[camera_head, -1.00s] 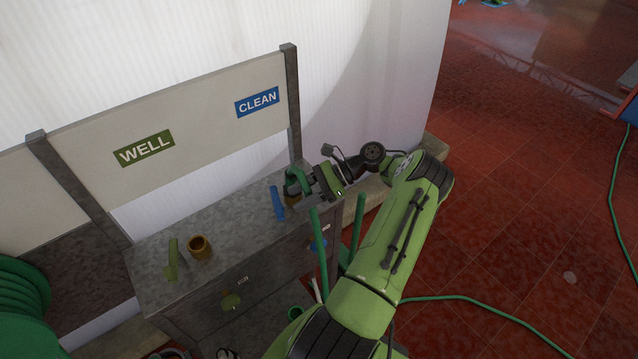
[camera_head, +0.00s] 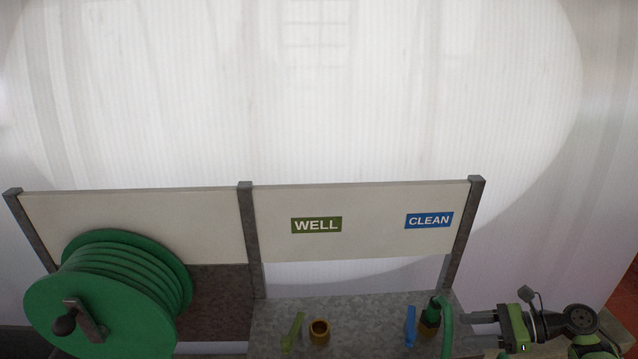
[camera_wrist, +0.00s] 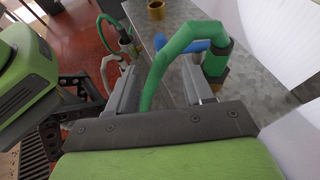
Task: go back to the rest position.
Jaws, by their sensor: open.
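My gripper (camera_head: 472,328) is at the lower right of the head view, beside the clean-side hose. Its two fingers are apart and point left toward the hose. In the wrist view my gripper (camera_wrist: 160,85) shows both fingers spread, with the bent green hose (camera_wrist: 183,42) showing in the gap between them. I cannot tell whether the hose lies between the fingers or just beyond them. The hose (camera_head: 446,318) ends at a brass fitting (camera_head: 430,325) on the grey bench, and no finger is visibly closed on it.
The bench (camera_head: 370,312) carries a blue lever (camera_head: 410,326), a brass socket (camera_head: 319,332) and a green lever (camera_head: 292,332). Behind are the WELL sign (camera_head: 316,225) and CLEAN sign (camera_head: 429,220). A green hose reel (camera_head: 110,290) stands left. A white wall is behind.

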